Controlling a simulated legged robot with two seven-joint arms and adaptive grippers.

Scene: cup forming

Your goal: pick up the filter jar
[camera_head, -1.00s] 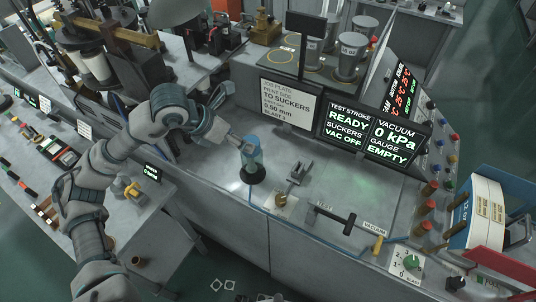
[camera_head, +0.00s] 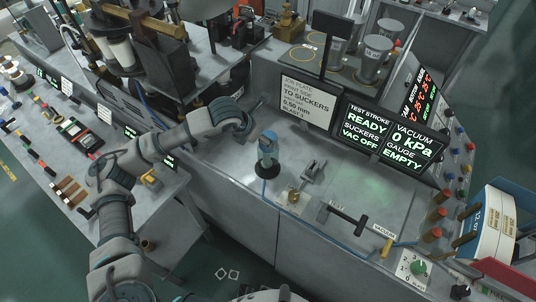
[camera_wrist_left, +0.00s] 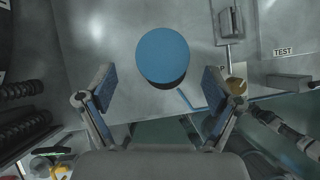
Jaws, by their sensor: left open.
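The filter jar (camera_head: 267,150) stands upright on the grey bench top, with a blue upper part and a dark base. In the left wrist view its round blue top (camera_wrist_left: 163,55) shows from above, ahead of my fingers. My left gripper (camera_head: 256,106) is behind and up-left of the jar in the head view, apart from it. In the wrist view my left gripper (camera_wrist_left: 158,84) has its two fingers spread wide, with nothing between the pads. My right gripper is in neither view.
A blue hose runs from near the jar along the bench front. A small metal clamp (camera_head: 313,171), a brass fitting (camera_head: 293,196) and a black T-handle (camera_head: 347,217) lie to the right. Display screens (camera_head: 305,101) stand behind. Bare bench surrounds the jar.

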